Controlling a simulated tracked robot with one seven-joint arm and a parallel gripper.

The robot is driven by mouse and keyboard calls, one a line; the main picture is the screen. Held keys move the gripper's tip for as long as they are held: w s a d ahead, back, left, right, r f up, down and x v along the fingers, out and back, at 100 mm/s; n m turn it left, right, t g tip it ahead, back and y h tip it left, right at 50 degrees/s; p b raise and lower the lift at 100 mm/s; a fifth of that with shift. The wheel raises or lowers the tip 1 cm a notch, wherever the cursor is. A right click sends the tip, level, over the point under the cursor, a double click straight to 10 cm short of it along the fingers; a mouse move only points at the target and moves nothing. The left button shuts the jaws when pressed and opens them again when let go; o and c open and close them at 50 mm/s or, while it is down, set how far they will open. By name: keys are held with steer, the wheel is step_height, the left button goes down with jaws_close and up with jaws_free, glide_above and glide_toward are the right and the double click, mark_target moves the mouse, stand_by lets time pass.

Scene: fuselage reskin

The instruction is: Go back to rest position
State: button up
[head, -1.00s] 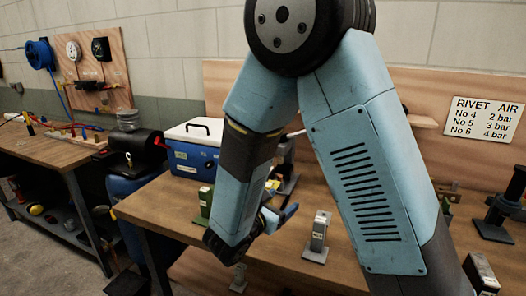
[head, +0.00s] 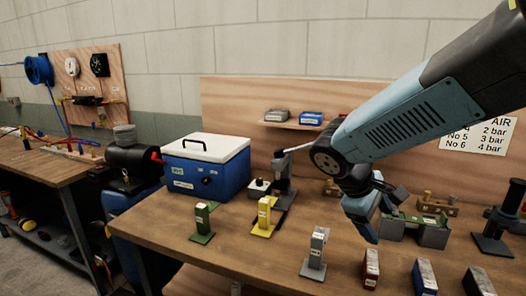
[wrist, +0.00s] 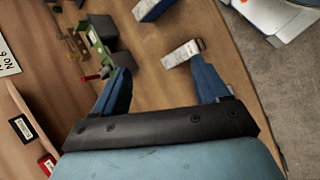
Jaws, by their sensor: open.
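My gripper (head: 372,222) hangs from my blue arm above the right part of the wooden workbench (head: 265,262) in the head view. In the wrist view my gripper (wrist: 165,88) shows two blue fingers set wide apart, with nothing held between them. A pale labelled block (wrist: 183,54) lies beyond the fingertips in the wrist view; it appears to be below them on the bench, not held.
Green (head: 202,222), yellow (head: 264,216) and grey (head: 315,252) labelled stands line the bench. A blue-and-white box (head: 205,165) sits at the back left. Red (head: 370,268) and dark blocks stand at the front right. A green fixture (head: 418,226) is close right of my gripper.

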steer(key=s+a+r+m+t+y, duration=0.1)
steer(key=s+r+m+t+y, duration=0.3)
steer(key=s+r+m+y, duration=0.2)
steer(key=shift+r+m+y, duration=0.3)
steer(key=shift+r+m, duration=0.65)
steer(key=shift+m, duration=0.25)
steer(key=shift+s, duration=0.1)
